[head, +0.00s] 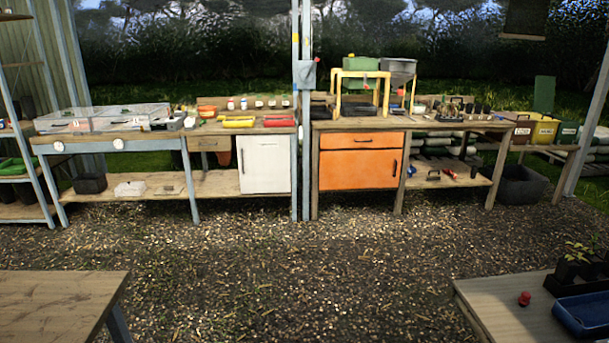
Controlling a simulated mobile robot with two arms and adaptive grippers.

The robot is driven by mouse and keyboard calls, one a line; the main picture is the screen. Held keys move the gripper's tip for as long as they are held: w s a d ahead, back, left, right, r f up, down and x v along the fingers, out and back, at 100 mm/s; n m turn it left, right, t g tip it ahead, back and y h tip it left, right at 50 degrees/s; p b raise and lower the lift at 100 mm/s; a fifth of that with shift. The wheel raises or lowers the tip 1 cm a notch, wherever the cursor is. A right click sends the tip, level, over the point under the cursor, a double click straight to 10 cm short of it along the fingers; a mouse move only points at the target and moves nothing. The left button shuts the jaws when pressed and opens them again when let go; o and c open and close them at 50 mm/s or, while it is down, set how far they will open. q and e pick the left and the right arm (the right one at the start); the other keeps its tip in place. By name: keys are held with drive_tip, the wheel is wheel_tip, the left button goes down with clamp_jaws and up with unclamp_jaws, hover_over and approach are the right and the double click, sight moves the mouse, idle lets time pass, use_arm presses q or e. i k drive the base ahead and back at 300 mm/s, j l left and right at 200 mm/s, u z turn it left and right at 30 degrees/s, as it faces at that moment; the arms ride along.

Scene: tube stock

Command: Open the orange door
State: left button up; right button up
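The orange door (352,171) is the front of a cabinet under the right-hand workbench, across the gravel. It looks shut, flush with its frame. A dark vertical handle (395,167) sits near its right edge. An orange drawer (361,140) with a dark horizontal handle is directly above it. Neither of my grippers shows in the head view, so I cannot see whether they are open or shut.
Open gravel (270,245) lies before the cabinet. A wooden table (60,298) is at the near left, another table (495,305) at the near right. A grey post (301,120) stands just left of the orange cabinet. A white cabinet door (264,164) is further left.

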sight(363, 169)
drive_tip(key=i+z, duration=0.15)
drive_tip(key=i, duration=0.6)
drive_tip(key=i+j+z, duration=0.1)
drive_tip(key=i, duration=0.65)
drive_tip(key=i+j+z, duration=0.15)
drive_tip(key=i, duration=0.6)
drive_tip(key=i+j+z, duration=0.1)
drive_tip(key=i+z, duration=0.3)
drive_tip(key=i, duration=2.05)
